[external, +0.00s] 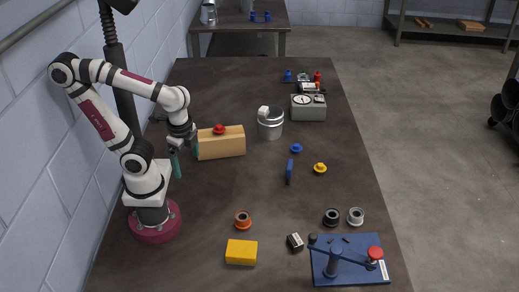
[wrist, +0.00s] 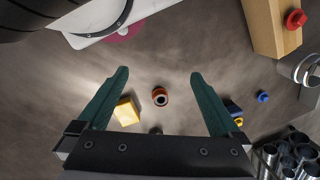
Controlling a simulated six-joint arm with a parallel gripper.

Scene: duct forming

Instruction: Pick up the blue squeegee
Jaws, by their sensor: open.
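The blue squeegee (external: 289,172) stands near the middle of the dark table, a small narrow blue piece. In the wrist view a dark blue piece (wrist: 235,107), apparently the squeegee, shows beside the right finger, which partly hides it. My gripper (external: 185,158) is at the left of the table, well to the left of the squeegee and beside the wooden block. Its two green fingers are spread wide in the wrist view (wrist: 160,75), with nothing held between them.
A wooden block with a red knob (external: 222,146) is close to my gripper. A metal can (external: 270,124) stands behind the squeegee, with a blue knob (external: 296,148) and yellow knob (external: 320,168) near it. A yellow block (external: 241,252) and orange ring (external: 243,220) lie in front.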

